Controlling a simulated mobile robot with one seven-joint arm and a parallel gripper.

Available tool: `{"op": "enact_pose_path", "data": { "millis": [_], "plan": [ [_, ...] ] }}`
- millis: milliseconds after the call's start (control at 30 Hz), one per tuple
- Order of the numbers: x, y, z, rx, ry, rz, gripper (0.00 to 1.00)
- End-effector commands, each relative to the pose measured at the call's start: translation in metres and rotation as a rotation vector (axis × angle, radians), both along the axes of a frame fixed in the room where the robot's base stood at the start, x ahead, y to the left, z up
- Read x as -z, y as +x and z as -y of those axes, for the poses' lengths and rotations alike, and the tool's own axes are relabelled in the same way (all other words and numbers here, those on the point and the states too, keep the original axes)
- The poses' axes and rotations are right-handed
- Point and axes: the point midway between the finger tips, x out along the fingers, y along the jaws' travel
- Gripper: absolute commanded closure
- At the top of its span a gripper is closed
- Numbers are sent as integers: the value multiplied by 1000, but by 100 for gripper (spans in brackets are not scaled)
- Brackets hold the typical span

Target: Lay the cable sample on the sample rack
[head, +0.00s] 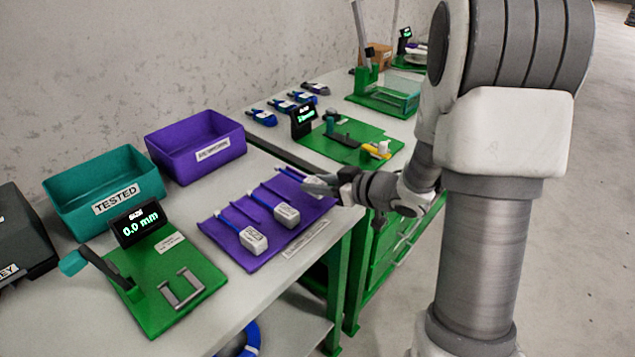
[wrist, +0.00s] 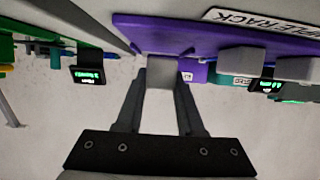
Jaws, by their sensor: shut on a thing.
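The purple sample rack (head: 265,252) lies on the near table, and its edge and label show in the wrist view (wrist: 150,36). Two cable samples with white connectors lie on it, one at the left (head: 253,240) and one in the middle (head: 286,214). My gripper (head: 322,186) is at the rack's right end. In the wrist view my gripper (wrist: 160,78) has its fingers on either side of a pale connector block (wrist: 162,74), the end of the held cable sample. In the head view my fingers partly hide this connector; whether it touches the rack is unclear.
A green gauge fixture (head: 165,285) reading 0.0 mm stands left of the rack. A teal TESTED bin (head: 100,205) and a purple bin (head: 195,145) stand behind. A second table with a green board (head: 350,145) lies beyond.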

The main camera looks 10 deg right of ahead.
Motion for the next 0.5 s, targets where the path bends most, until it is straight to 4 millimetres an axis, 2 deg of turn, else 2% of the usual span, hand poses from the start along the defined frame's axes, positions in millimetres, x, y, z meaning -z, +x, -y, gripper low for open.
{"op": "enact_pose_path", "data": {
  "millis": [500],
  "plan": [
    [8, 0, 0, 0, 1, 0, 100]
  ]
}}
